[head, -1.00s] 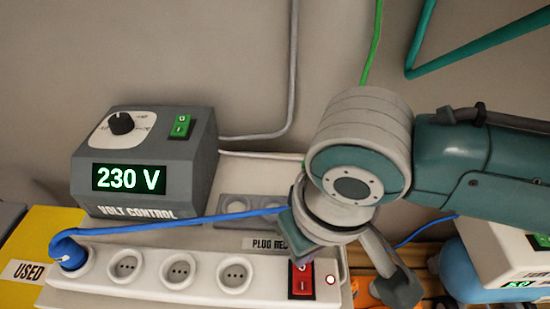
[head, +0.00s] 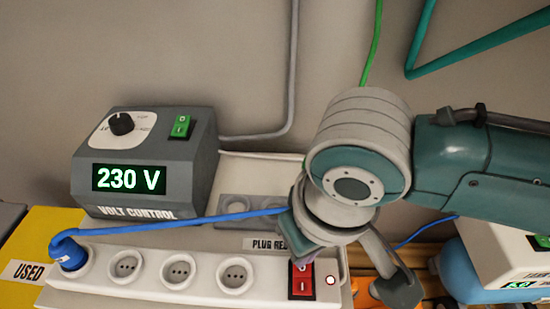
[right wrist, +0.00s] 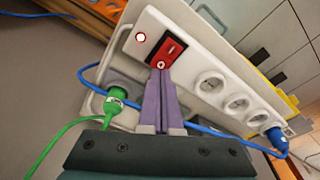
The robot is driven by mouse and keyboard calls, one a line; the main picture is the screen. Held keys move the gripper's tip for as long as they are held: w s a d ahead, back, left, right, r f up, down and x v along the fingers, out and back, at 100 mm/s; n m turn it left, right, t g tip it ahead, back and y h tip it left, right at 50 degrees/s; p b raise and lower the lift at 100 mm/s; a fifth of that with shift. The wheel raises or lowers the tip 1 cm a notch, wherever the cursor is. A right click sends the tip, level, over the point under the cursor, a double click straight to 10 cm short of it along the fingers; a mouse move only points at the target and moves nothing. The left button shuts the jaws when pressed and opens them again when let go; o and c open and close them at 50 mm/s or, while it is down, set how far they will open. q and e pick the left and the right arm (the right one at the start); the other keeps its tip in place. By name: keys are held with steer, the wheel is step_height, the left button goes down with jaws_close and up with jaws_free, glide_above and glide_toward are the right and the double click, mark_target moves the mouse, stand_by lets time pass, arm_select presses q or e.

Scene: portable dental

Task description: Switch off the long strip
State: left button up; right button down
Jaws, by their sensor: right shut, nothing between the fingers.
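The long strip (head: 135,288) is a white power strip lying across the bottom of the head view. It has several round sockets, a red rocker switch (head: 301,281) at its right end, and a small red-rimmed light (head: 331,281) with a bright centre. My right gripper (right wrist: 161,68) is shut and empty. In the right wrist view its purple fingertips are at the lower edge of the red switch (right wrist: 166,49); I cannot tell whether they touch it. In the head view my wrist hides most of the fingers. My left gripper is not in view.
A blue plug (head: 69,252) sits in the strip's left socket, its cable running over the strip. A grey volt control box (head: 145,160) reading 230 V stands behind. A green plug (right wrist: 112,102) is beside the strip. A yellow "USED" area (head: 40,235) lies left.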

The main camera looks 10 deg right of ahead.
mark_target(303, 269)
steer(key=shift+f+b, duration=0.55)
steer(key=shift+f, duration=0.4)
stand_by(0.7)
step_height(303, 269, up, 7)
steer(key=p, duration=0.8)
steer(key=shift+r+p, duration=0.1)
steer(key=shift+p, duration=0.3)
